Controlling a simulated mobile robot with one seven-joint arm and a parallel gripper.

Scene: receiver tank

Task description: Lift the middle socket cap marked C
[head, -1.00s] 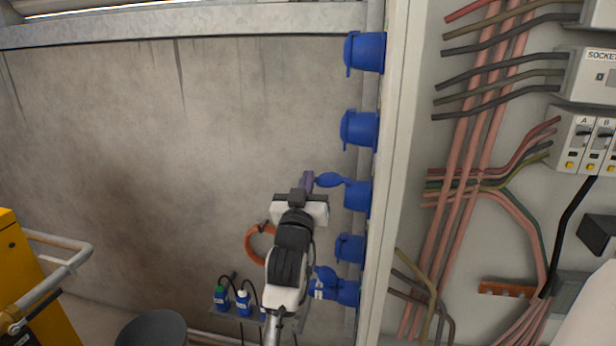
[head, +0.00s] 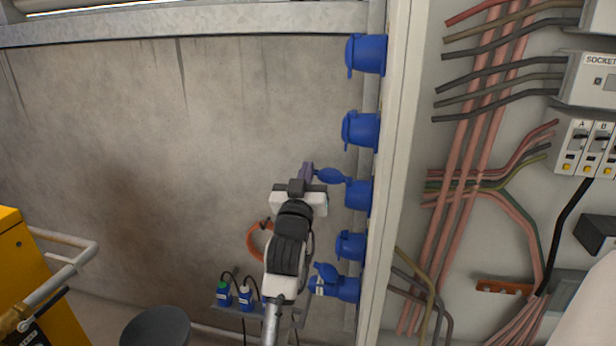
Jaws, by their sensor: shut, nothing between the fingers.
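The middle blue socket (head: 358,195) is third in a vertical row of blue sockets on the side of the cabinet. Its cap (head: 331,176) stands out to the left from the socket's upper part, swung up off the mouth. The mark C is not readable. My gripper (head: 306,172) is beside the left edge of that cap, its fingers shut with nothing between them. The fingertips are close to the cap's edge or touching it; I cannot tell which.
Two blue sockets (head: 361,130) are above and two (head: 350,245) below; the lowest has its cap up. An orange ring (head: 254,243) hangs behind my arm. The concrete wall at left is clear.

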